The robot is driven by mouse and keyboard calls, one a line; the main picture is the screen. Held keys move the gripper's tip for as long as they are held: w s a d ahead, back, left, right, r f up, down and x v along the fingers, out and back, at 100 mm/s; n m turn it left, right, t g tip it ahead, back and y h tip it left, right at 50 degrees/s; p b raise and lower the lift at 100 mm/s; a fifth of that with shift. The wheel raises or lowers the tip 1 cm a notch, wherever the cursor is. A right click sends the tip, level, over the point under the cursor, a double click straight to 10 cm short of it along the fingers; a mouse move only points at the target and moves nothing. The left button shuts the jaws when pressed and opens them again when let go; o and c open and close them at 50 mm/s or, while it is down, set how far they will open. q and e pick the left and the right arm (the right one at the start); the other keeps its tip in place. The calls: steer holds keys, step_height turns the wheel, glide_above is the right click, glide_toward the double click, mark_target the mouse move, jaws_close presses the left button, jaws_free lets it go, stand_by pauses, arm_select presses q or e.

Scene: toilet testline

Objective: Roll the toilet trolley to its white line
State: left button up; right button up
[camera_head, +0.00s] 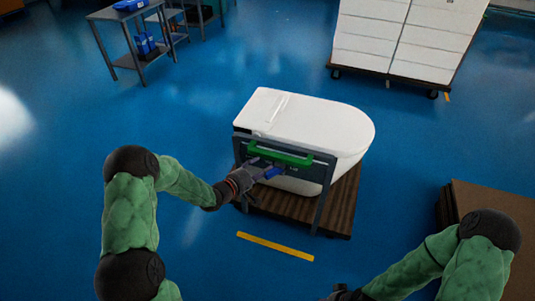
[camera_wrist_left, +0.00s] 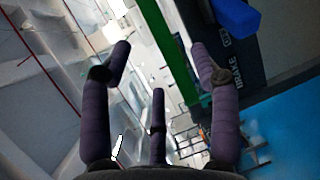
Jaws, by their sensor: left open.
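The toilet trolley has a dark frame and a brown wooden base (camera_head: 340,205), and carries a white toilet (camera_head: 315,120). A green handle bar (camera_head: 280,154) runs across the frame's near side. My left gripper (camera_head: 262,171) is at this side, just below the bar and near a blue part (camera_head: 273,173). In the left wrist view its purple fingers (camera_wrist_left: 158,62) are spread and empty. The green bar (camera_wrist_left: 172,50) passes beyond them, beside a dark panel marked BRAKE (camera_wrist_left: 228,65). My right gripper (camera_head: 345,293) is cut off at the bottom edge. No white floor line shows.
A yellow strip (camera_head: 275,246) lies on the blue floor in front of the trolley. A cart of white boxes (camera_head: 405,40) stands behind right. A metal table (camera_head: 115,14) stands back left. Brown boards (camera_head: 480,195) lie at right. Floor left of the trolley is clear.

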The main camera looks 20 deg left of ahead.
mark_target(276, 158)
arm_select(q)
steer(key=b+x, duration=0.3)
steer(key=x, duration=0.6)
steer(key=shift+w+a+r, duration=0.1)
steer(key=shift+w, duration=0.25)
steer(key=shift+w+d, duration=0.2)
steer(key=shift+w, duration=0.3)
jaws_close()
